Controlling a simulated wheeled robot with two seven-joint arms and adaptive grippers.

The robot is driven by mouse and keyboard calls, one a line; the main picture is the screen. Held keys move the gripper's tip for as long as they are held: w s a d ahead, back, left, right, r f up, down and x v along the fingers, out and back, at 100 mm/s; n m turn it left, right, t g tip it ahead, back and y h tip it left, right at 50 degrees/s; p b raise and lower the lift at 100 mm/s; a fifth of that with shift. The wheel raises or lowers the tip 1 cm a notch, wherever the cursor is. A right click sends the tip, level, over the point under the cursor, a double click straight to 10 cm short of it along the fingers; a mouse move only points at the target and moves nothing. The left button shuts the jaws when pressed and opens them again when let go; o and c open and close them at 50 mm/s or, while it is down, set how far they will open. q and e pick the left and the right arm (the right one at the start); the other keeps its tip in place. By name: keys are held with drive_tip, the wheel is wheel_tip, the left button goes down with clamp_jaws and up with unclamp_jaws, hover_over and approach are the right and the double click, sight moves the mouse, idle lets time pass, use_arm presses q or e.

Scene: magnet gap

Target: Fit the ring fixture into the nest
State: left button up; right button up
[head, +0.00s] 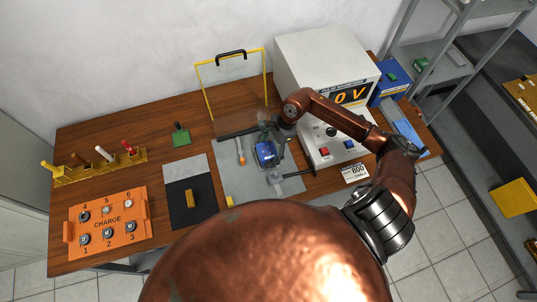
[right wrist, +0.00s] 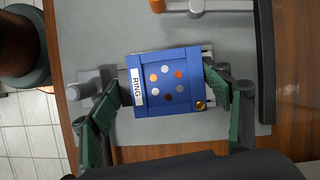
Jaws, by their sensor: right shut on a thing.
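The ring fixture (head: 265,152) is a blue block on or just above the grey mat. In the right wrist view the blue block (right wrist: 168,110) has a RING label, a circle of coloured dots and a brass knob at one corner. My right gripper (right wrist: 165,95) is shut on it, with a green-padded finger at each side. A pale metal edge (right wrist: 208,52), perhaps of the nest, shows beside and under the block. The nest is mostly hidden, and I cannot tell whether the block sits in it. My left gripper is not in view.
The grey mat (head: 228,185) holds an orange-tipped tool (head: 240,152) and a grey clamp-like part (head: 275,177). A clear yellow-framed shield (head: 208,95) stands behind. A power unit (head: 315,60) stands at right. An orange CHARGE tray (head: 107,222) is at left.

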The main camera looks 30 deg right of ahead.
wheel_tip(320, 180, down, 2)
drive_tip(key=shift+f, duration=0.25)
drive_tip(key=shift+f, duration=0.1)
drive_tip(key=o, duration=1.7)
drive_tip(key=shift+d, duration=0.1)
drive_tip(key=shift+o, duration=0.2)
drive_tip(key=v, duration=1.2)
drive_tip(key=shift+b, duration=0.4)
